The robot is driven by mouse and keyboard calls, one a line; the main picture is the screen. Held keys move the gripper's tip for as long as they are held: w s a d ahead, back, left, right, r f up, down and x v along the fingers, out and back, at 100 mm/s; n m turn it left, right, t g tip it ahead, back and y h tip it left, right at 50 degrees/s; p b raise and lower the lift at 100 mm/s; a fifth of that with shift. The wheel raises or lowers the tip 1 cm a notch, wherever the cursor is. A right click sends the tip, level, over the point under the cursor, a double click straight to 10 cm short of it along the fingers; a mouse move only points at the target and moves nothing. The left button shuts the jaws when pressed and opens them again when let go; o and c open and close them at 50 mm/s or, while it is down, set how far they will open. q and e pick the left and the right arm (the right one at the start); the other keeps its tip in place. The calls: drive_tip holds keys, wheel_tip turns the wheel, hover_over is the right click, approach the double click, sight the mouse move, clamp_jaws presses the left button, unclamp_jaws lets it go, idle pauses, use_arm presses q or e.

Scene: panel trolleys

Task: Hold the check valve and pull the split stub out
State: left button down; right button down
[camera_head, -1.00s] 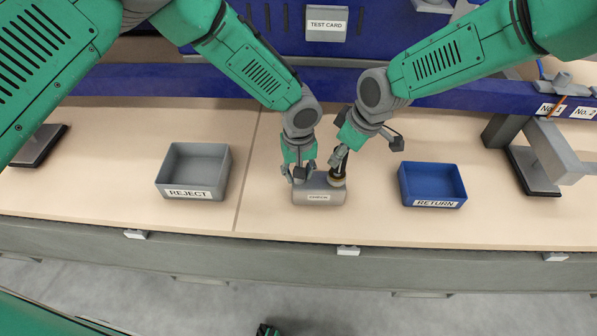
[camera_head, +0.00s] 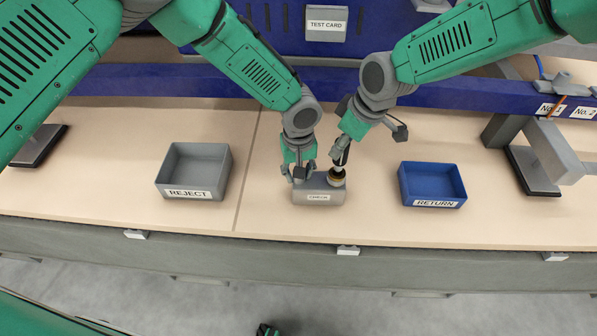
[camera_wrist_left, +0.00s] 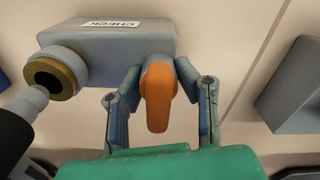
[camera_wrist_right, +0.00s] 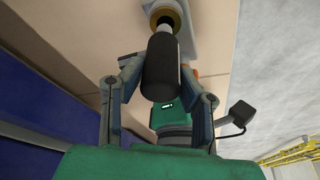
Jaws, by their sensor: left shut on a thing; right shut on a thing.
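The check valve is a grey block (camera_head: 306,196) labelled CHECK, standing on the bench. It also shows in the left wrist view (camera_wrist_left: 115,42), with a brass ring (camera_wrist_left: 66,72) around a dark bore and an orange part (camera_wrist_left: 158,92). My left gripper (camera_head: 301,173) is shut on the orange part, one finger on each side. My right gripper (camera_wrist_right: 160,78) is shut on the black sleeve of the split stub (camera_wrist_right: 160,72). The stub's grey tip (camera_wrist_left: 32,101) is at the bore mouth, tilted. The bore shows open beside it; I cannot tell if they touch.
A grey REJECT tray (camera_head: 194,172) stands left of the valve and a blue RETURN tray (camera_head: 432,185) right of it. A blue rail (camera_head: 345,82) runs behind the bench. A grey stand (camera_head: 535,170) is at the right. The bench between is clear.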

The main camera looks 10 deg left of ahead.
use_arm(q)
drive_tip(key=shift+s+f, duration=0.2)
drive_tip(key=shift+s, duration=0.05)
use_arm(e)
drive_tip(key=shift+r, duration=2.55)
use_arm(q)
unclamp_jaws()
drive_tip(key=shift+w, duration=0.2)
drive_tip(key=shift+r, duration=0.2)
